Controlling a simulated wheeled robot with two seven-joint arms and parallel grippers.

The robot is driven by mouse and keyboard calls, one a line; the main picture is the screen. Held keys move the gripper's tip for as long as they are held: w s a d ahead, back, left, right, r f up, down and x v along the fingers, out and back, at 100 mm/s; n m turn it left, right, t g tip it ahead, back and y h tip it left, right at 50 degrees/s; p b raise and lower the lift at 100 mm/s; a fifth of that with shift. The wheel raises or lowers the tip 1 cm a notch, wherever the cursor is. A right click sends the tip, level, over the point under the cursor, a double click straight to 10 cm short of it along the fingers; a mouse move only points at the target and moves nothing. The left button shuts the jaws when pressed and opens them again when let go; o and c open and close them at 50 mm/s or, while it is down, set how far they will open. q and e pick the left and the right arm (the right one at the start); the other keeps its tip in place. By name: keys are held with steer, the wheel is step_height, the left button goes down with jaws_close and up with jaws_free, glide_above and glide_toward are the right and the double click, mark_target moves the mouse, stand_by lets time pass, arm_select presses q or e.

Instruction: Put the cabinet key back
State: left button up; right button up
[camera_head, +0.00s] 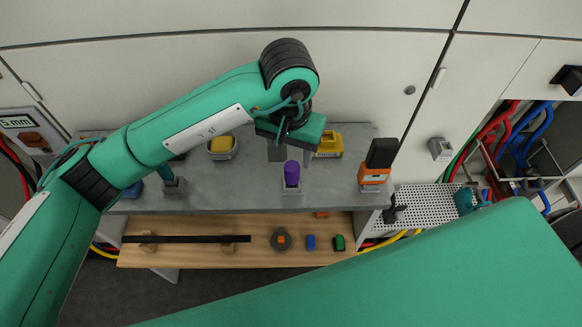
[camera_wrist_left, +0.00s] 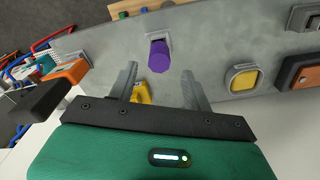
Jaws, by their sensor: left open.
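My left gripper (camera_head: 287,152) hangs over the back half of the grey bench, open, and it also shows in the left wrist view (camera_wrist_left: 159,78) with nothing between its fingers. I cannot tell which thing is the cabinet key. The right gripper is not seen.
The bench (camera_head: 240,185) also bears a yellow block in a grey holder (camera_head: 222,145) and an orange-black item (camera_head: 375,165). A wooden shelf (camera_head: 200,255) below holds several small parts. A perforated tray (camera_head: 427,205) is at right. White cabinet doors (camera_head: 370,85) stand behind.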

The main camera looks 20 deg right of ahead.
arm_select(q)
steer(key=shift+s+r+b, duration=0.1)
steer(key=shift+r+b, duration=0.3)
steer(key=shift+r, duration=1.45)
steer(key=shift+f, duration=0.1)
